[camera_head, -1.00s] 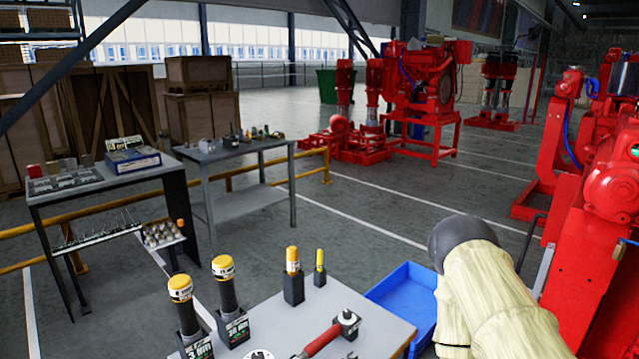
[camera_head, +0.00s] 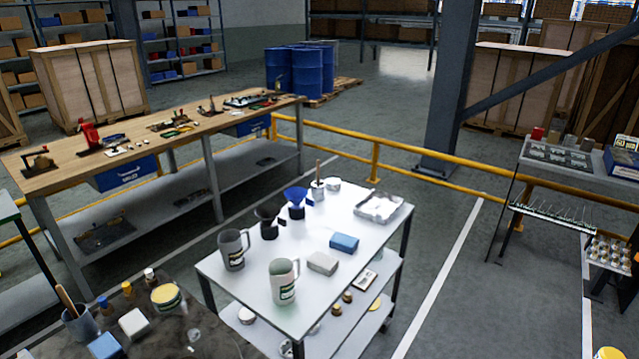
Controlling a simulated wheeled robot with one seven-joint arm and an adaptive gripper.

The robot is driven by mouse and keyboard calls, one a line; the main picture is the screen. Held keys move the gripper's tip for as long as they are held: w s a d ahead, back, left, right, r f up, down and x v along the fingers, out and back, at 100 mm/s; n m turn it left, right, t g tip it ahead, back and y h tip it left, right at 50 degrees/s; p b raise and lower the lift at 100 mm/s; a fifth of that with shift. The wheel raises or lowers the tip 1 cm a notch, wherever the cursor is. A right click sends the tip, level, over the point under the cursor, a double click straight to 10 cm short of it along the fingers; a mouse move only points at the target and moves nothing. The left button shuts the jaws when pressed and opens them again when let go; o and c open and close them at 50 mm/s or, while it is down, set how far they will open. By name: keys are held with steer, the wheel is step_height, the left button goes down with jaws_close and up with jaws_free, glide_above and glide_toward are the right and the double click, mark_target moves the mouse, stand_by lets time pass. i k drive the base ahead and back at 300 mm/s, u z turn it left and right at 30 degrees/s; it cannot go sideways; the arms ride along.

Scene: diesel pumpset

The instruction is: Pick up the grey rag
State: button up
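A small grey-white folded block (camera_head: 322,262), which may be the grey rag, lies on the white-topped trolley table. A blue block (camera_head: 344,243) lies just behind it. Another pale block (camera_head: 133,322) and a blue block (camera_head: 104,346) lie on the dark table at the lower left. I cannot tell for sure which pale block is the grey rag. My gripper is not in view.
Jugs (camera_head: 284,281), funnels and a metal tray (camera_head: 379,207) share the white tabletop (camera_head: 222,268). A long wooden workbench (camera_head: 200,132) stands behind at the left. Yellow rails (camera_head: 420,176) run behind the trolley. Floor to its right is open.

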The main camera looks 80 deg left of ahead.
mark_target(325, 265)
steer(key=u, duration=1.65)
steer(key=k, duration=0.3)
steer(key=u, duration=0.75)
steer(key=i, duration=0.5)
steer(key=u, duration=0.05)
